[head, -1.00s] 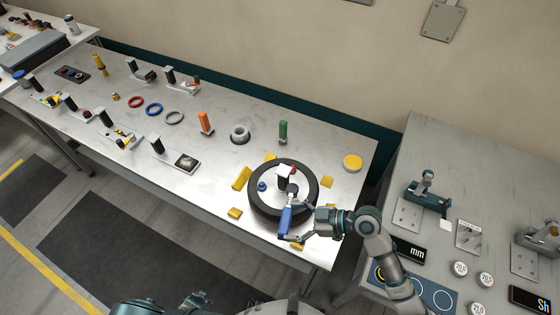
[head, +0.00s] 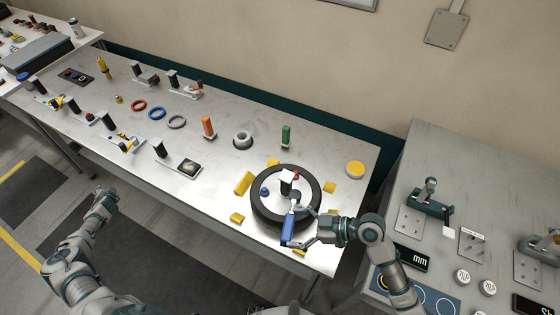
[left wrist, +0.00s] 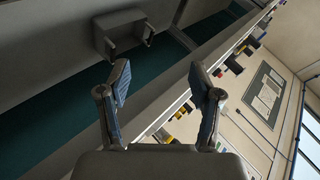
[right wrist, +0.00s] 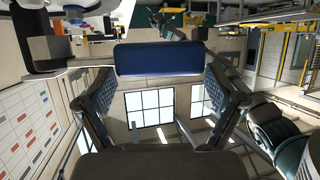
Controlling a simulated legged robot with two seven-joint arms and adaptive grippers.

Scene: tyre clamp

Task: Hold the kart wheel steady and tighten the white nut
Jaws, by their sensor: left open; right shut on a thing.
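The kart wheel (head: 259,212), a black tyre with a pale centre, lies flat near the right end of the bench. My right gripper (head: 298,241) is shut on a blue handle (head: 288,230) at the wheel's near side. The handle shows as a blue block between the fingers in the right wrist view (right wrist: 158,58). My left gripper (head: 105,198) is open and empty, off the bench's front edge, far from the wheel.
Yellow blocks (head: 243,183) surround the wheel. A pale ring-shaped piece (head: 242,138), an orange post (head: 208,126) and a green post (head: 286,136) stand behind it. Small fixtures and coloured rings fill the bench's left. A second table (head: 430,150) is at right.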

